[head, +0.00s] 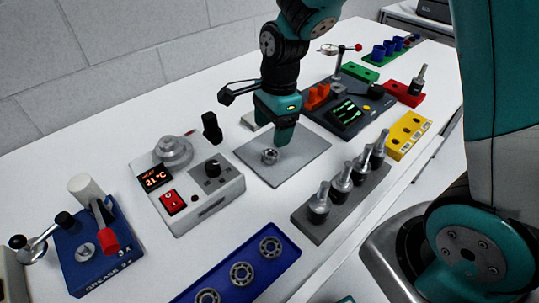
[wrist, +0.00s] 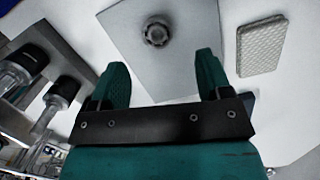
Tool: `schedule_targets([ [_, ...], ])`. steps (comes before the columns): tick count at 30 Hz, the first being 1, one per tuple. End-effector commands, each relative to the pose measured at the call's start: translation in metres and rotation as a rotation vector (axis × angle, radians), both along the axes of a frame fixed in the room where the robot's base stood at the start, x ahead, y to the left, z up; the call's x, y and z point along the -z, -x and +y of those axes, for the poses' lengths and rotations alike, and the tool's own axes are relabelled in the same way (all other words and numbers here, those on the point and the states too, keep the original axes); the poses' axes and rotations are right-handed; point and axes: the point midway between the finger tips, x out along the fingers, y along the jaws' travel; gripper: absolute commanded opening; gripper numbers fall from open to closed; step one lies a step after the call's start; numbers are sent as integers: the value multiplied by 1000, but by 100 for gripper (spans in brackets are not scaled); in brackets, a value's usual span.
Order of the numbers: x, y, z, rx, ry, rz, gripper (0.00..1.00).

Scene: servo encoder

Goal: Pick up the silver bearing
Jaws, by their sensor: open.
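Silver ring-shaped bearings lie in a row in the blue tray (head: 277,268) at the front: one at the far end (head: 270,247), one in the middle (head: 241,274) and one at the near end (head: 207,297). A small round metal part (head: 270,156) with a central hole sits on the grey plate (head: 308,158). It also shows in the wrist view (wrist: 156,31), beyond my fingertips. My gripper (head: 283,134) is above this plate, pointing down. In the wrist view my gripper (wrist: 161,66) is open, with nothing between its fingers.
A white heater box (head: 213,190) stands left of the plate, and a grey rack (head: 345,200) of tool holders stands right of it. A blue grease device (head: 95,247) is at front left. A dark instrument board (head: 348,105) is behind. A pale textured block (wrist: 262,44) lies beside the plate.

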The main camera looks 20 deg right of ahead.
Motion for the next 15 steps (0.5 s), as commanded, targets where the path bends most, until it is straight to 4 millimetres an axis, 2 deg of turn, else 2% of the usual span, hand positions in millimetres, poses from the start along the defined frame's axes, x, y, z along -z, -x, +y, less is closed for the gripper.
schedule_targets([
  [8,23,2,2,-1,0,4,72],
  [15,59,5,5,-1,-1,3,72],
])
